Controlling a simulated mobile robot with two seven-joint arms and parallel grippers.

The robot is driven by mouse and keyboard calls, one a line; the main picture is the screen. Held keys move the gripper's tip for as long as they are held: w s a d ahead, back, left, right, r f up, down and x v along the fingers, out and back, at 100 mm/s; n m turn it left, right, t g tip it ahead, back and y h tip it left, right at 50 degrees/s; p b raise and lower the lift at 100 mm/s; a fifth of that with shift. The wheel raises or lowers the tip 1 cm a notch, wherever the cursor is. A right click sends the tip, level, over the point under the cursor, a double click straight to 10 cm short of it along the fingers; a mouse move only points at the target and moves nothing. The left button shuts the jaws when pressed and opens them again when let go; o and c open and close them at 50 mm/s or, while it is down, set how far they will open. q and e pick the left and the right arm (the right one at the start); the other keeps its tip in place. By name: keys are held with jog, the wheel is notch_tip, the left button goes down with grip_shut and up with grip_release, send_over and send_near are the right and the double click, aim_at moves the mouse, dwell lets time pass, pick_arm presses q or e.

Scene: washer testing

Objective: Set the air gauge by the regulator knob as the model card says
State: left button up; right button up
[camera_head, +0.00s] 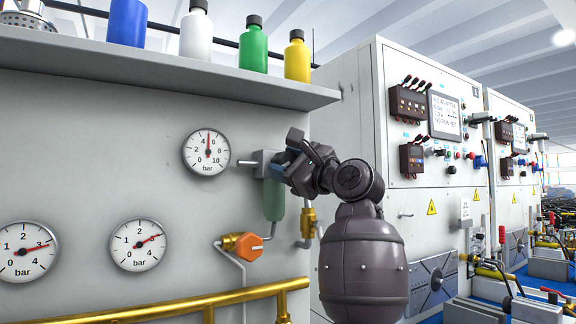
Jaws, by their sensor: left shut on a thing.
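The air gauge (206,153) is the round white dial marked 0 to 10 bar on the grey panel. Its red needle points straight up, between 4 and 6, near 5. To its right is the grey regulator block (262,162) with a green bowl (273,200) below. My left gripper (287,166) is at the right side of this block, shut on the regulator knob. The knob is mostly hidden by the dark fingers. My right gripper is not in view. I cannot make out a model card for certain.
A shelf (170,80) with several bottles overhangs the panel. Two more bar gauges (137,245) (28,252) sit lower left. An orange valve knob (249,246) and brass pipe (160,307) are below. A cabinet with a text screen (445,115) stands at right.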

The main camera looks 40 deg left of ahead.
pick_arm(q)
jog(key=o, duration=0.9)
